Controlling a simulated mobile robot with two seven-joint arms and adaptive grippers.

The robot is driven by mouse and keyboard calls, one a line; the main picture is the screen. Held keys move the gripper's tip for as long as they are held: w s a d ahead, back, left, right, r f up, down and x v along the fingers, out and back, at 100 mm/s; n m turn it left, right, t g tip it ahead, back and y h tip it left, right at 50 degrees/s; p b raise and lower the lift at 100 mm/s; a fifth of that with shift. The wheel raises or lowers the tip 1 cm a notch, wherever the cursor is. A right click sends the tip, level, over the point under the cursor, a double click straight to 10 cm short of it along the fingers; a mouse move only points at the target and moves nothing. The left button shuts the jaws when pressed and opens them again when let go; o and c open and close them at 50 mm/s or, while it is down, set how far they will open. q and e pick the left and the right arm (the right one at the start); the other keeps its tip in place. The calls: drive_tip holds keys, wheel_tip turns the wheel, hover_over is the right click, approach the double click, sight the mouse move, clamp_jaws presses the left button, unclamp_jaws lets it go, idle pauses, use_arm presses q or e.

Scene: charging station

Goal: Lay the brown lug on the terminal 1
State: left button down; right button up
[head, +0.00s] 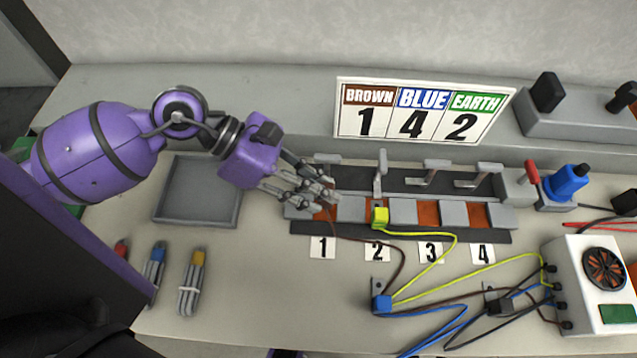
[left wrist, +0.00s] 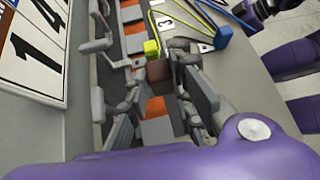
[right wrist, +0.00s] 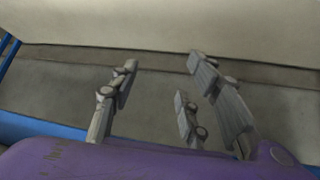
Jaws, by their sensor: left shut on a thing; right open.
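My left gripper (head: 325,198) reaches in from the left over terminal 1 of the terminal block, its fingers pointing right. It is shut on the brown lug, a brown block (left wrist: 159,71) between the fingers in the left wrist view. The fingers mostly hide the lug in the head view; its brown wire (head: 345,238) runs out to the right. Terminal 1's orange pad (head: 321,214) is partly covered, above the label 1 (head: 322,247). I cannot tell whether the lug touches it. My right gripper (right wrist: 162,85) is open and empty in the right wrist view.
A yellow-green lug (head: 380,218) sits at terminal 2. A blue block (head: 381,303) with a metal tab lies in front. The sign (head: 420,112) reads brown 1, blue 4, earth 2. A grey tray (head: 170,219) is at left.

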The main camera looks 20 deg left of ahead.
use_arm(q)
drive_tip(key=shift+w+f+b, duration=0.15)
drive_tip(key=shift+f+b, duration=1.6)
drive_tip(key=shift+f, duration=1.15)
use_arm(e)
drive_tip(key=shift+s+a+f, duration=0.1)
drive_tip(key=shift+f, duration=1.5)
use_arm(q)
drive_tip(key=shift+t, duration=0.3)
use_arm(e)
drive_tip(key=shift+s+f, duration=0.2)
drive_tip(key=shift+w+r, duration=0.15)
drive_tip(key=shift+w, duration=0.05)
use_arm(q)
drive_tip(key=shift+f, duration=0.15)
use_arm(e)
drive_tip(key=shift+s, duration=0.1)
use_arm(q)
drive_tip(key=shift+f+b, duration=0.35)
drive_tip(key=shift+f, duration=0.3)
use_arm(e)
drive_tip(key=shift+s+f+g, duration=0.3)
drive_tip(key=shift+s+f, duration=0.2)
drive_tip(key=shift+f, duration=0.3)
